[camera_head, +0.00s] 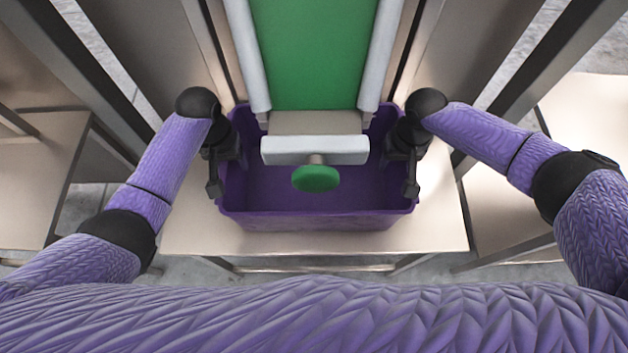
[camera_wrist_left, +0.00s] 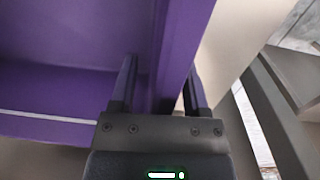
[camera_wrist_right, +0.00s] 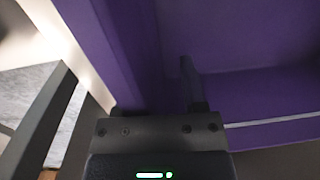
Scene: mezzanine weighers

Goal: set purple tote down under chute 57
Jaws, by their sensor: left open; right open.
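The purple tote (camera_head: 318,216) stands on a beige table (camera_head: 440,228), under the lower end of a green chute (camera_head: 312,50). No chute number shows. The inside of the tote that I can see is empty. My left gripper (camera_head: 214,188) is at the tote's left end wall; in the left wrist view its open fingers (camera_wrist_left: 160,88) stand on either side of that wall. My right gripper (camera_head: 410,188) is at the right end wall with open jaws; in the right wrist view one finger (camera_wrist_right: 190,85) shows inside the tote, the other is hidden.
A white bar with a green knob (camera_head: 316,179) hangs over the tote's middle at the chute's mouth. Grey posts (camera_head: 85,70) stand at both sides of the chute. More beige tables stand left (camera_head: 35,190) and right (camera_head: 590,120).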

